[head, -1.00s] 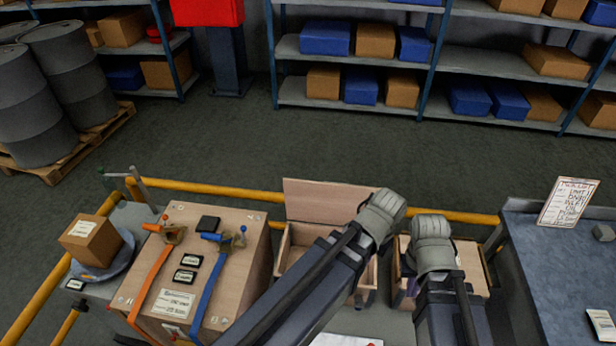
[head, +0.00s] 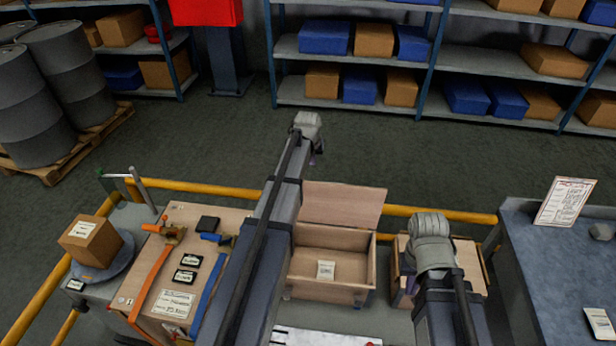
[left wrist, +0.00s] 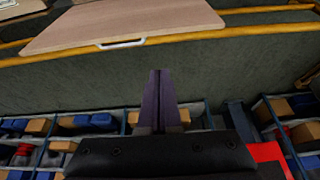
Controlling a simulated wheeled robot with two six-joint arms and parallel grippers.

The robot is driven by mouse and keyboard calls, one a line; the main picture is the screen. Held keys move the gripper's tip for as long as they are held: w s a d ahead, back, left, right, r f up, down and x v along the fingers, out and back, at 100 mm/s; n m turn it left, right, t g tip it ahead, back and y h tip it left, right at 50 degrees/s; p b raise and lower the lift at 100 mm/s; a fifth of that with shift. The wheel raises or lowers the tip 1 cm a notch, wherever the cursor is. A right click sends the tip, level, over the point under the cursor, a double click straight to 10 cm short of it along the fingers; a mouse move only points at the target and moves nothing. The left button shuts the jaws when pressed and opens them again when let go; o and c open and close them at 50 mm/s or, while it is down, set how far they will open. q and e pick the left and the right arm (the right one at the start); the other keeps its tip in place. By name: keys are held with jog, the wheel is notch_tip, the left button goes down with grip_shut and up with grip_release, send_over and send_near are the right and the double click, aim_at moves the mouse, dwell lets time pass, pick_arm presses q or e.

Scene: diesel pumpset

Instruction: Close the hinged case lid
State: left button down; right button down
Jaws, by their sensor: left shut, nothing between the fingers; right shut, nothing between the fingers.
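The wooden case (head: 305,289) stands open on the bench in the head view. Its hinged lid (head: 342,203) stands up along the far edge, leaning back. A small white label or card (head: 325,270) shows inside. My left gripper (head: 317,152) is beyond the case, left of and past the lid. In the left wrist view the lid (left wrist: 125,22) with a pale handle (left wrist: 121,44) is at the top, apart from my shut, empty fingers (left wrist: 158,76). My right gripper (head: 410,284) is shut, over the box right of the case; my own arm mostly hides it.
A strapped wooden crate (head: 205,222) stands left of the case, partly behind my left arm. A smaller wooden box (head: 474,272) stands right of it. A yellow rail (head: 400,211) runs behind the bench. The floor beyond is clear up to the shelves.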

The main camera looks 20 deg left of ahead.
pick_arm(q)
jog(key=w+a+b+x, duration=0.1)
jog(key=a+b+x, duration=0.1)
jog(key=b+x, duration=0.85)
jog(key=s, duration=0.2)
jog(key=s+d+p, duration=0.1)
jog(key=s, duration=0.1)
jog(key=shift+s+d+r, duration=0.1)
jog(key=shift+d+r, duration=0.05)
jog(key=shift+r, duration=0.1)
